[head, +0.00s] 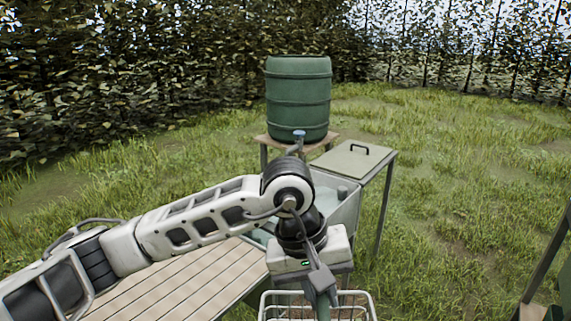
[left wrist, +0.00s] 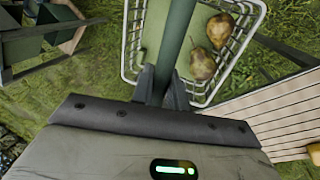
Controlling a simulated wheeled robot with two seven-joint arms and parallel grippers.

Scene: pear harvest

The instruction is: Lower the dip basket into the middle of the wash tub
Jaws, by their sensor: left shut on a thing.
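My left gripper (head: 321,286) is shut on the green handle of the dip basket. In the left wrist view my fingers (left wrist: 163,88) close around this green bar (left wrist: 178,40). The dip basket (head: 268,304) is a white wire basket, cut off by the bottom edge of the head view. The left wrist view shows its wire rim (left wrist: 247,40) and two brownish pears (left wrist: 212,50) inside. The wash tub (head: 350,212) is a grey tub with bluish water, beyond the basket and partly hidden by my arm. The basket is nearer to me than the tub. My right gripper is not in view.
A green barrel (head: 298,98) with a blue tap stands on a wooden stand behind the tub. A flat panel with a dark handle (head: 353,160) lies right of it. A slatted wooden table (head: 185,285) is at left.

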